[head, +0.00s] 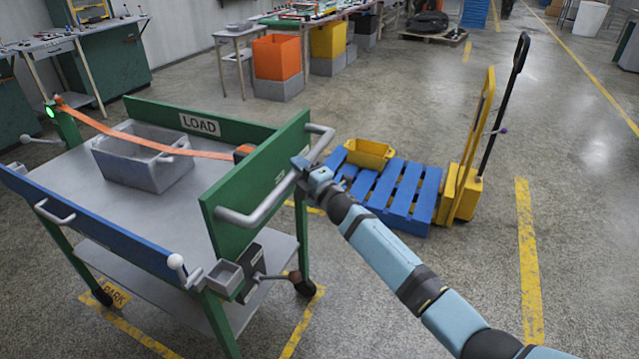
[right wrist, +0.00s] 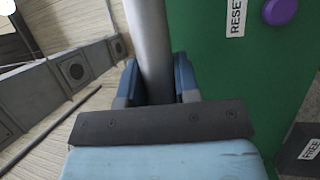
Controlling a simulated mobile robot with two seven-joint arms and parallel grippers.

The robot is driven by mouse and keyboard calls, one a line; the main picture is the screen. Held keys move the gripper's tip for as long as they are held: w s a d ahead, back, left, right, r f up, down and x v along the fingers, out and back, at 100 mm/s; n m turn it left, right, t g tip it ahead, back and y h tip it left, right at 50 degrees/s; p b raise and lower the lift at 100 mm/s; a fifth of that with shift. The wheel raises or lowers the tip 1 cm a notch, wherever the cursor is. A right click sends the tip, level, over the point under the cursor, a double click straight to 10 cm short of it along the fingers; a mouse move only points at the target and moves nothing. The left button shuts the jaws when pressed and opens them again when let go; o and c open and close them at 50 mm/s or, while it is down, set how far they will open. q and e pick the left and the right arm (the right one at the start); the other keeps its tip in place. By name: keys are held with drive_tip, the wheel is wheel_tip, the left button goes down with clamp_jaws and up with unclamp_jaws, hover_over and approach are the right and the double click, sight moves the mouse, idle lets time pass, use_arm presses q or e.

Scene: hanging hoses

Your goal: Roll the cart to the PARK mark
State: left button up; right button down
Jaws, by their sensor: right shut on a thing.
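The cart (head: 75,215) has green end panels, a blue side rail and a grey deck. A grey bin (head: 145,165) stands on the deck, with an orange strap (head: 150,142) stretched across above it. My right gripper (head: 303,170) is shut on the grey tubular handle (head: 255,212) of the cart's right green panel. The right wrist view shows its fingers (right wrist: 157,82) on both sides of the handle bar (right wrist: 150,40). The PARK mark (head: 115,294) is a yellow floor label with yellow lines; one wheel is beside the label, another by a line at the right. My left gripper is not in view.
A blue pallet (head: 400,190) with a yellow bin (head: 369,153) and a yellow pallet truck (head: 465,185) stand right of the cart. Workbenches and orange (head: 277,57) and yellow bins line the back. The floor at right is open, with a yellow lane line (head: 529,260).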

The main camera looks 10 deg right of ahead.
use_arm(q)
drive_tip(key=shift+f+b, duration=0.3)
drive_tip(key=shift+b, duration=0.3)
use_arm(e)
drive_tip(key=shift+w+a, duration=0.45)
drive_tip(key=shift+a, duration=0.35)
drive_tip(key=shift+w+a, duration=0.45)
drive_tip(key=shift+a, duration=0.3)
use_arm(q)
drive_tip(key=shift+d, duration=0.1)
use_arm(e)
drive_tip(key=c, duration=0.8)
unclamp_jaws()
drive_tip(key=shift+c, duration=0.2)
use_arm(q)
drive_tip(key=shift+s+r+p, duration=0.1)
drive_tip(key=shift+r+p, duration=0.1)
drive_tip(key=shift+p, duration=0.7)
use_arm(e)
drive_tip(key=v, duration=1.4)
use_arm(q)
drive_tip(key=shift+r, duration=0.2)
